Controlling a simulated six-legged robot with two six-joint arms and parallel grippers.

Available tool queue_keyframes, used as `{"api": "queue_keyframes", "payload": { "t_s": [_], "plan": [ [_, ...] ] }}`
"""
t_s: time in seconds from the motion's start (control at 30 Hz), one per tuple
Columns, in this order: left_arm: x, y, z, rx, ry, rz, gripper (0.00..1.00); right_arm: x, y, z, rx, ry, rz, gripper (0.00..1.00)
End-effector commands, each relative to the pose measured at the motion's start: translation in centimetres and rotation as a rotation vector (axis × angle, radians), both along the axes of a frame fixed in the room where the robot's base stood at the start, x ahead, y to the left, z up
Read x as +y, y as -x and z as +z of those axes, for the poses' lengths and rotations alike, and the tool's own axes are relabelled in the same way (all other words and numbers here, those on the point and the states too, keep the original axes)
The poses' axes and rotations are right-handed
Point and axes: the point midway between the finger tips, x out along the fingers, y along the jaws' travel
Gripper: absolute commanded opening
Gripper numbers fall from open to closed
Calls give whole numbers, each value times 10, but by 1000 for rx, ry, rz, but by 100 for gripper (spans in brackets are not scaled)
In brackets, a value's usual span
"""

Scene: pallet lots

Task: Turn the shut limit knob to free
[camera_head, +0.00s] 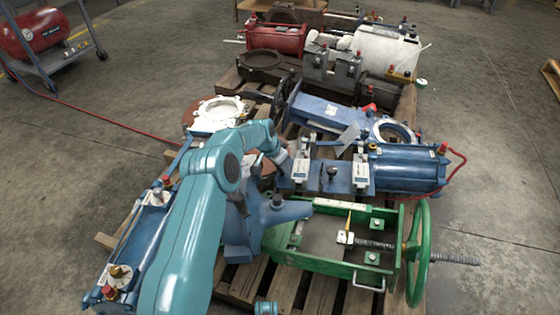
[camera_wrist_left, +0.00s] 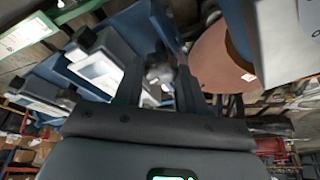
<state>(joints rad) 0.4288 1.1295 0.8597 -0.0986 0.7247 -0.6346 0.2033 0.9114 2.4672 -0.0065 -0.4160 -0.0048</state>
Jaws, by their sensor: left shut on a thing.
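My left gripper (camera_wrist_left: 160,88) has its two dark fingers closed around a small grey rounded knob (camera_wrist_left: 160,72), which I take to be the limit knob. Its turn position cannot be read, as the fingers cover its sides. In the head view my teal left arm reaches over the blue actuator, and its wrist and fingers end near the left end of a blue bracket plate (camera_head: 345,187). The plate carries two white-labelled boxes (camera_head: 302,172), and one of these also shows in the left wrist view (camera_wrist_left: 97,72). My right gripper is not in view.
A green frame with a handwheel (camera_head: 418,255) stands in front of the bracket. A blue cylinder (camera_head: 405,168) lies to its right. A white-flanged valve (camera_head: 216,112) is behind my arm. Wooden pallets carry these parts.

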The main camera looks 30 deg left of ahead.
Motion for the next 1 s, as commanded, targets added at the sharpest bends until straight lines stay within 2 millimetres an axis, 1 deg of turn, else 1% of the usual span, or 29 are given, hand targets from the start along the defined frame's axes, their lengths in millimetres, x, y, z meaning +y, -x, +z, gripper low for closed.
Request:
{"api": "queue_keyframes", "payload": {
  "t_s": [0.03, 0.2, 0.47, 0.67, 1.0],
  "plan": [
    [-1, 0, 3, 4, 1, 40, 10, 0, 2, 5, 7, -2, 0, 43],
    [-1, 0, 2, 16, 6, 200, 10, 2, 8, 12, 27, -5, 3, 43],
    [-2, -1, 0, 34, 14, 444, 10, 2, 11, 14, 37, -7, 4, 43],
    [-3, -2, -1, 48, 20, 633, 10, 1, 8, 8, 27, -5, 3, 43],
    [-4, -3, -3, 71, 31, 949, 10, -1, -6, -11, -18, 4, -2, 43]
  ]
}}
